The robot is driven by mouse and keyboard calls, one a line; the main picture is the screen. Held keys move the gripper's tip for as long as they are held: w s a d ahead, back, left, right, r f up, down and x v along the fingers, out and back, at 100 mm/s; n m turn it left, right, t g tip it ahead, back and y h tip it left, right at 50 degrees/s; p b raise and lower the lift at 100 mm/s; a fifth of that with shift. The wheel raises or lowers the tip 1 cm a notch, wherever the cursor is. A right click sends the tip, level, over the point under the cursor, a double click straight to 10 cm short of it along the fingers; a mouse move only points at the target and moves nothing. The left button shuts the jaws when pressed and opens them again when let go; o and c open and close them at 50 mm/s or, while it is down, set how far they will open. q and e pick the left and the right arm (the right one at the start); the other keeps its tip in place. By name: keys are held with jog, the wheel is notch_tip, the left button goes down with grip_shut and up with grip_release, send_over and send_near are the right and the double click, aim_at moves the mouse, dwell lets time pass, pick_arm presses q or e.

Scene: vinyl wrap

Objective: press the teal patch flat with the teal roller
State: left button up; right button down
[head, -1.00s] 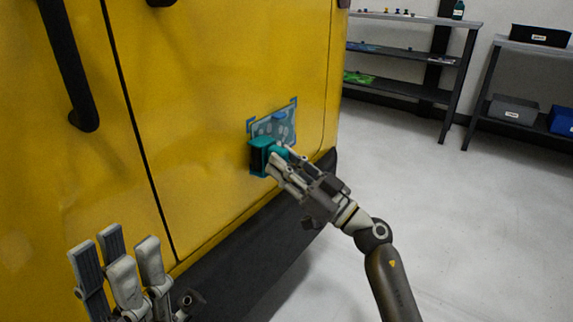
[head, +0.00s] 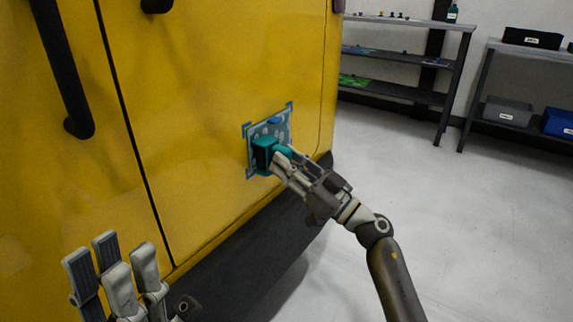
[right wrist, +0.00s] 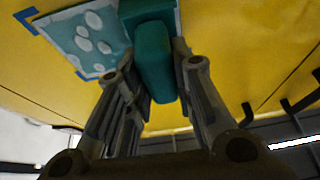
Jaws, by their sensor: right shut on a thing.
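The teal patch (head: 252,133) is on the lower part of the yellow vehicle panel, with blue corner marks around it. It shows pale, bubble-like oval spots, also seen on the patch in the right wrist view (right wrist: 76,34). My right gripper (head: 283,163) is shut on the teal roller (head: 264,153), which is in front of the patch's lower part and hides some of it. In the right wrist view the teal roller (right wrist: 153,62) sits between the two fingers. I cannot tell how firmly it touches the patch. My left gripper (head: 110,258) is at the lower left, away from the patch; its opening is unclear.
The yellow vehicle (head: 190,130) has black handles (head: 62,70) and a dark lower sill (head: 240,255). Shelves (head: 400,92) with small items stand at the back right, beside a rack with bins (head: 507,110). The grey floor (head: 470,230) on the right is clear.

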jog(key=shift+w+d, duration=0.55)
jog(key=shift+w, duration=0.25)
jog(key=shift+w+d, duration=0.6)
jog(key=shift+w, duration=0.3)
jog(key=shift+r, duration=0.1)
jog(key=shift+w+d, duration=0.65)
jog(key=shift+w, duration=0.2)
jog(key=shift+w+d+b, duration=0.4)
jog(key=shift+w+d, duration=0.25)
jog(key=shift+w, duration=0.3)
